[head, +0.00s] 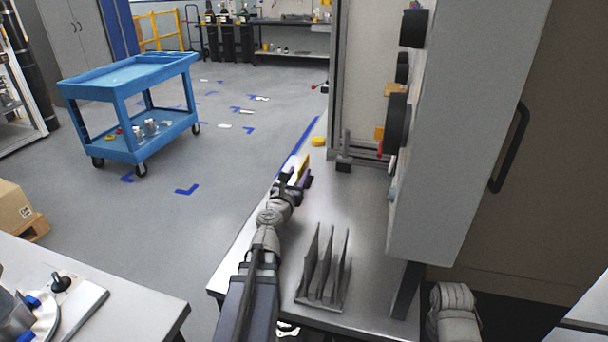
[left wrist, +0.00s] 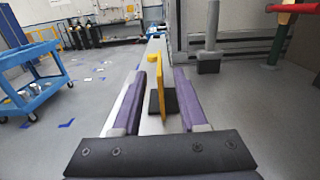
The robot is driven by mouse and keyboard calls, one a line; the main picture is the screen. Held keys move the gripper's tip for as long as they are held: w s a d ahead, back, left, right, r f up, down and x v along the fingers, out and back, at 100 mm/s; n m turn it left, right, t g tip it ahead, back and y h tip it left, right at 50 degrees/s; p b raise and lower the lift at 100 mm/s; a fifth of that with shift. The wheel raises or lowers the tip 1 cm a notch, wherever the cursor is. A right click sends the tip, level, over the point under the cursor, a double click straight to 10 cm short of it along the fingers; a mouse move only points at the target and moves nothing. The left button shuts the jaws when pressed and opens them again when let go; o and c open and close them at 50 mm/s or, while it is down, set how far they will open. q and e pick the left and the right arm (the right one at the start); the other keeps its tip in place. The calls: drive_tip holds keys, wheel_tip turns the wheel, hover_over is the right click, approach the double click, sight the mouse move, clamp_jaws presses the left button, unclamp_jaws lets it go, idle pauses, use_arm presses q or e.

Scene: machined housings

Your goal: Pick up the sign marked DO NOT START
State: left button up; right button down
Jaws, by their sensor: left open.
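A thin yellow sign (head: 304,164) stands near the far left edge of the steel bench, partly hidden behind my left gripper (head: 297,181). In the left wrist view the sign (left wrist: 164,78) is upright and almost edge-on, with a dark base, so its lettering cannot be read. My left gripper (left wrist: 160,74) is open, with its purple-padded fingers on either side of the sign. A gap shows between the fingers and the sign. My right gripper is not in view.
A small yellow object (head: 319,142) lies farther along the steel bench (head: 372,216). A grey rack with upright plates (head: 322,275) stands right of my left arm. A tall machine panel (head: 465,130) closes the right side. A blue cart (head: 130,75) stands on open floor at left.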

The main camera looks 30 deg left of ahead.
sight(304, 161)
use_arm(q)
drive_tip(key=shift+x, duration=3)
clamp_jaws()
